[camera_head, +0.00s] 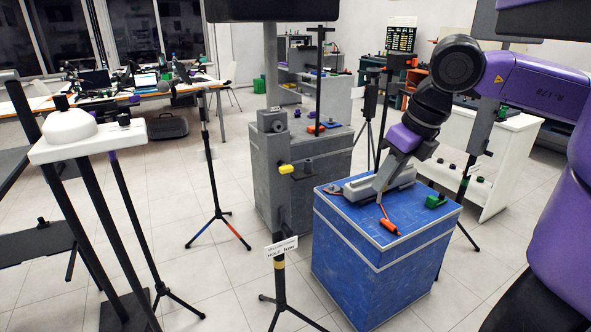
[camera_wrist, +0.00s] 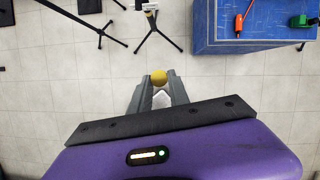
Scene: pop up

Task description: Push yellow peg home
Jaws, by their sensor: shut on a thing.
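In the wrist view, my gripper (camera_wrist: 159,85) has its two grey fingers around a yellow round end (camera_wrist: 158,76), which I take to be the yellow peg; its length is hidden along the view. It is over pale floor tiles in that view. In the head view, a short yellow piece (camera_head: 286,169) sticks out sideways by a grey upright post (camera_head: 272,122). I cannot tell whether it is the same piece. No hole can be made out in the wrist view.
A blue box (camera_head: 350,268) stands right of the post, with an orange-handled tool (camera_head: 390,227) and a green part (camera_head: 435,201) on top. A thin stand carries a white sign (camera_head: 281,246). A black tripod (camera_head: 218,215) stands left. Tiled floor lies open between them.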

